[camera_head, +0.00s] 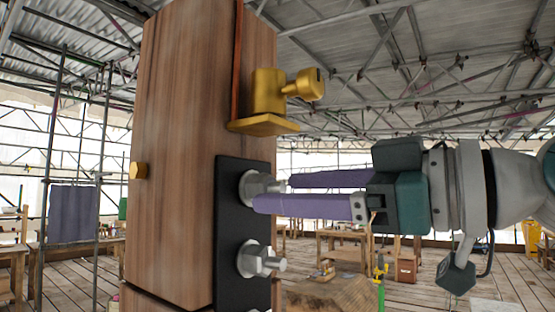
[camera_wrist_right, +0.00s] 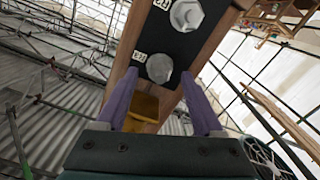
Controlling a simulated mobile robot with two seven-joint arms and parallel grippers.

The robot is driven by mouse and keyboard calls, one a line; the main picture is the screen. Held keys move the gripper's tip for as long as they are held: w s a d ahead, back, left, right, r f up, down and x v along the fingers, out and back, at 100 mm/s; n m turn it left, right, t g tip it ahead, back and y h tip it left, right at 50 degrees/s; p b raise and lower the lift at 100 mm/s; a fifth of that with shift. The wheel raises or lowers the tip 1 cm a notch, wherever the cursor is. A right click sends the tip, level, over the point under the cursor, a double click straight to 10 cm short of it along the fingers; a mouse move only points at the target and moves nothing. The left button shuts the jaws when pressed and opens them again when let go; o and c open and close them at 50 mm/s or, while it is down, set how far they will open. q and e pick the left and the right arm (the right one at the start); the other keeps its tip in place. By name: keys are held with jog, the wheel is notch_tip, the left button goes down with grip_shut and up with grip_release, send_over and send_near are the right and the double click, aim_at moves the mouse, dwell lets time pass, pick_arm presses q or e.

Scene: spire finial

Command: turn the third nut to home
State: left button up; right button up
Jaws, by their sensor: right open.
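A black plate (camera_head: 229,235) is fixed to a wooden post, with two silver hex nuts showing on it in the head view. The upper nut (camera_head: 250,187) is partly hidden by my right gripper (camera_head: 272,192). The lower nut (camera_head: 252,260) has a stud sticking out. In the right wrist view the nearer nut (camera_wrist_right: 159,68) sits between the purple fingertips of my right gripper (camera_wrist_right: 159,76), with gaps visible on both sides. The other nut (camera_wrist_right: 186,15) is further up the plate (camera_wrist_right: 170,44). My left gripper is out of view.
A brass fitting (camera_head: 266,95) with a ledge juts from the wooden post (camera_head: 175,200) just above the plate. A brass hex piece (camera_head: 138,171) sits on the post's left face. Workbenches (camera_head: 345,247) and scaffolding stand well behind. Space right of the post is open around my arm.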

jog(key=shift+p+x, duration=0.35)
jog(key=shift+x, duration=0.85)
grip_shut()
